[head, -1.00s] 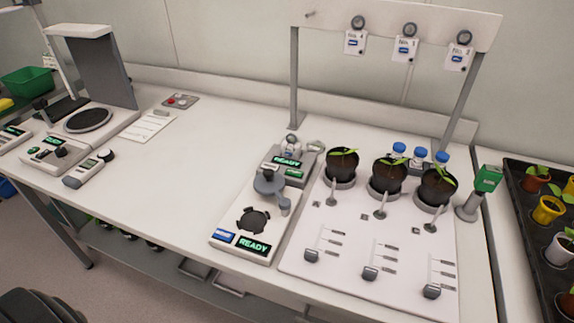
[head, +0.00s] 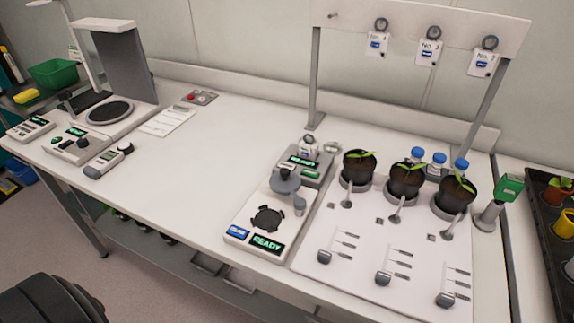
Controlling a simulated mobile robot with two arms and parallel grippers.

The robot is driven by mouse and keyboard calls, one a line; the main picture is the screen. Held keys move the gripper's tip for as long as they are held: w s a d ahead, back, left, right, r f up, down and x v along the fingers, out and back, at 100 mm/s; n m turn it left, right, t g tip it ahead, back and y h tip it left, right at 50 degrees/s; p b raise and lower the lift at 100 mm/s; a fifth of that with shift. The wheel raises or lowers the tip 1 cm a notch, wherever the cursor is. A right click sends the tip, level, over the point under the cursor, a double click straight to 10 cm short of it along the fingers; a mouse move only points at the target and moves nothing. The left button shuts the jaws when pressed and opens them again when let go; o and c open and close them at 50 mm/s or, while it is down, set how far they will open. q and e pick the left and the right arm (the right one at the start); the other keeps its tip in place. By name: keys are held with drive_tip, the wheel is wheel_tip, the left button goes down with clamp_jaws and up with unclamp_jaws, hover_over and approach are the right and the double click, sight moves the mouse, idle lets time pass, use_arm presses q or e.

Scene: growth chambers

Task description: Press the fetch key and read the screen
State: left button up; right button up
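A white instrument (head: 262,228) stands near the front edge of the bench. It has a blue key (head: 237,233) at its front left and a lit green screen (head: 267,243) reading READY. A dark round holder and a grey knobbed part sit on top of it. A second grey unit (head: 307,170) behind it also has a green lit display. I cannot read the lettering on the blue key, so I cannot tell if it is the fetch key. Neither of my grippers is in view.
A white board (head: 365,245) with sliders and several potted seedlings (head: 405,178) stands right of the instrument, under a tag rack (head: 420,14). A balance-like device (head: 110,112) and small meters (head: 107,158) stand at the left. The bench middle (head: 215,150) is clear.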

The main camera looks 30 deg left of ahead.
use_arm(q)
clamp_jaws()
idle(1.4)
